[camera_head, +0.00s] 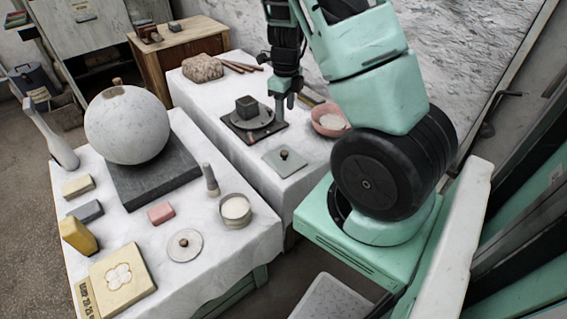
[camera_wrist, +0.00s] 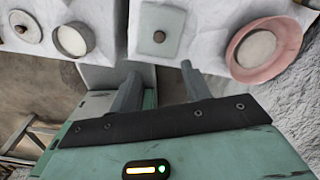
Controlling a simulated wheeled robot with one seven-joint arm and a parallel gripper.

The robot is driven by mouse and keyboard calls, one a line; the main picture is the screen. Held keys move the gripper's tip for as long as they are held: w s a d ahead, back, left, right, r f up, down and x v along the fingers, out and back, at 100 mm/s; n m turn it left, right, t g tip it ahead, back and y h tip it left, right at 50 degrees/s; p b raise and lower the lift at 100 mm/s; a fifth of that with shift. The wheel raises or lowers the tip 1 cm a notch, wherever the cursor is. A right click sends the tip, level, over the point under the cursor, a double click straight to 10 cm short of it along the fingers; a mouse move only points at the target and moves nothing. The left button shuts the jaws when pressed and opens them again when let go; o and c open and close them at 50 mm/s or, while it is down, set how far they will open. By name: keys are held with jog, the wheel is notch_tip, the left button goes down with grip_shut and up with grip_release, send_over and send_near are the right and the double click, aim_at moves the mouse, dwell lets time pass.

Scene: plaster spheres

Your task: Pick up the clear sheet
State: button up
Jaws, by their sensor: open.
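The clear sheet (camera_head: 272,155) appears to be the pale, greenish square plate with a small brown knob on it. It lies flat on the far white-covered table, near that table's front edge. In the wrist view the sheet (camera_wrist: 172,22) is at the top middle, beyond the fingertips, with its knob showing. My gripper (camera_head: 285,101) is open and empty, above and behind the sheet in the head view, and apart from it. In the wrist view my gripper (camera_wrist: 161,70) shows two spread grey fingers with nothing between them.
A turntable with a dark block (camera_head: 246,106) stands behind the sheet. A pink bowl (camera_head: 328,121) is to its right and shows in the wrist view (camera_wrist: 262,72). The near table holds a large plaster sphere (camera_head: 127,128) and a cup of white material (camera_head: 236,210). A gap separates the tables.

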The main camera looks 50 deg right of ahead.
jog(key=b, duration=0.3)
send_over(284, 152)
jog(key=f, duration=1.1)
jog(key=shift+s+d+f, duration=0.3)
jog(key=shift+f, duration=0.05)
jog(key=shift+w+a+f+b, duration=0.1)
jog(key=shift+f+b, duration=0.1)
jog(key=shift+f, duration=0.75)
jog(key=shift+w+a+f+b, duration=0.1)
jog(key=shift+a+f+b, duration=0.05)
jog(key=shift+f, duration=0.75)
jog(key=shift+a+f+b, duration=0.1)
jog(key=shift+f+b, duration=0.1)
jog(key=shift+f, duration=0.75)
grip_shut()
